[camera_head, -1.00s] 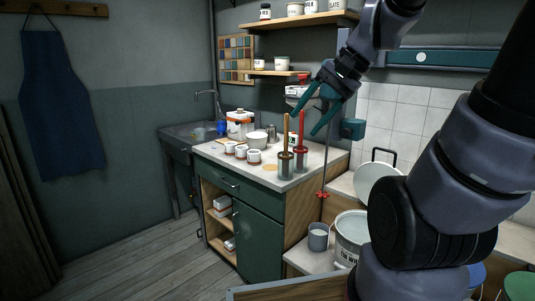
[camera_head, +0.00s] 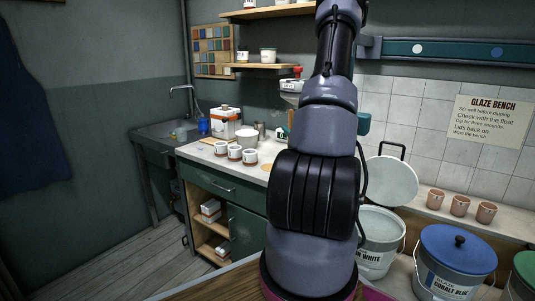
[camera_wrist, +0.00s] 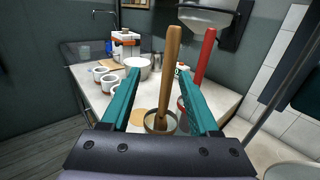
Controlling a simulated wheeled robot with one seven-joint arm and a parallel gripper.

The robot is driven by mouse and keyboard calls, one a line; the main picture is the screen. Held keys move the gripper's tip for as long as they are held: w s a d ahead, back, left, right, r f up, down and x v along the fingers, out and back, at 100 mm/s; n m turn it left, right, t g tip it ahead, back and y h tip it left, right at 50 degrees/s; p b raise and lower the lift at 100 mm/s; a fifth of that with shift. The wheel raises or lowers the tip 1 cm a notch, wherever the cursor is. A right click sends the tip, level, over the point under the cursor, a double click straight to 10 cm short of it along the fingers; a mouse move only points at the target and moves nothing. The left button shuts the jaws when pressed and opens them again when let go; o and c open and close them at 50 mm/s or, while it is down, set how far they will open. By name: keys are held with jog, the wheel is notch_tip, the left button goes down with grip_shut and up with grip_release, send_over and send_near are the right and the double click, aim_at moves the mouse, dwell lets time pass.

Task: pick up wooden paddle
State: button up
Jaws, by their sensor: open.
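The wooden paddle (camera_wrist: 169,75) stands upright in a metal canister (camera_wrist: 160,122) on the counter in the wrist view. It is plain brown wood with a thicker rounded top. My gripper (camera_wrist: 158,71) is open, and its two teal fingers appear on either side of the paddle. I cannot tell how deep the paddle is between them; no contact shows. A red-handled tool (camera_wrist: 205,57) stands just to the right, beyond the right finger.
Several white cups (camera_head: 235,152) and a white bowl (camera_head: 246,136) stand left on the counter. A white appliance (camera_wrist: 209,18) hangs above the back right in the wrist view. A white bucket (camera_head: 378,250) and a blue-lidded bucket (camera_head: 457,250) stand to the right.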

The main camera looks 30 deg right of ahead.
aim_at(289, 126)
jog(key=shift+m+g+h, duration=0.4)
jog(key=shift+m+h, duration=0.1)
jog(key=shift+h, duration=0.1)
jog(key=shift+s+d+f+x, duration=0.15)
jog(key=shift+f+x, duration=0.15)
jog(key=shift+x, duration=1.55)
jog(key=shift+d+f+x, duration=0.2)
jog(key=shift+f+x, duration=0.15)
jog(key=shift+x, duration=1.45)
jog(key=shift+s+d+f+x, duration=0.15)
jog(key=shift+f+x, duration=0.15)
jog(key=shift+x, duration=1.55)
grip_shut()
